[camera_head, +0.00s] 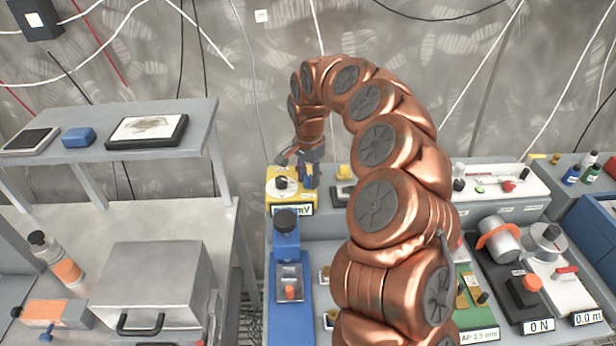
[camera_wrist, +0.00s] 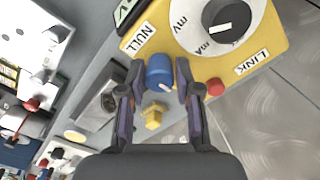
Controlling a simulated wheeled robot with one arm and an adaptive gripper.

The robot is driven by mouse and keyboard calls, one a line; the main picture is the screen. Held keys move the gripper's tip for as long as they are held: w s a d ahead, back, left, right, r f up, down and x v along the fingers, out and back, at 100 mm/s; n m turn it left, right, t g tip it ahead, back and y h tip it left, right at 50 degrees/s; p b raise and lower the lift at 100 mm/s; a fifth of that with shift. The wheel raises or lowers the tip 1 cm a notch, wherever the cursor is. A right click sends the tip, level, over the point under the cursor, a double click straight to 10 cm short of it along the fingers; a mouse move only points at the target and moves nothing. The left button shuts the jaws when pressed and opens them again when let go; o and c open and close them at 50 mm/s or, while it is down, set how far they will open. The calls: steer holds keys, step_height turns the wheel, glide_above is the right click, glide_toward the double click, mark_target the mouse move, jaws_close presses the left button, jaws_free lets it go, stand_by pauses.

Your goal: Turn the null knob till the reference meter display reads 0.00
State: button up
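The yellow reference meter (camera_head: 285,187) stands at the back of the bench. Its display (camera_head: 293,209) ends in "mV"; the digits are too small to read. In the wrist view, its yellow face (camera_wrist: 187,50) carries a blue null knob (camera_wrist: 160,72) beside the "NULL" label, with a white pointer mark toward the lower right. My gripper (camera_wrist: 160,66) is open, with one finger on each side of the null knob and narrow gaps seeming to show. In the head view, my gripper (camera_head: 304,172) is at the meter's right side, partly hidden by its own wrist.
A black selector dial (camera_wrist: 228,18) and a red LINK button (camera_wrist: 215,87) sit close to the knob. A small yellow part (camera_wrist: 154,115) lies beneath the fingers. A blue device (camera_head: 286,250) stands in front of the meter. A shelf (camera_head: 150,125) stands left; instruments crowd the right.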

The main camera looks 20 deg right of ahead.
jaws_close()
steer(key=shift+f+b, duration=0.1)
steer(key=shift+b, duration=0.35)
steer(key=shift+n+b, duration=0.3)
steer(key=shift+n, duration=0.2)
steer(key=shift+f+n+b, duration=0.15)
steer(key=shift+n+b, duration=0.95)
steer(key=shift+b, duration=0.05)
steer(key=n+b, duration=0.3)
steer(key=n, duration=0.4)
steer(key=n+b, duration=0.1)
steer(key=n, duration=0.3)
steer(key=shift+r+n, duration=0.25)
steer(key=shift+n, duration=0.05)
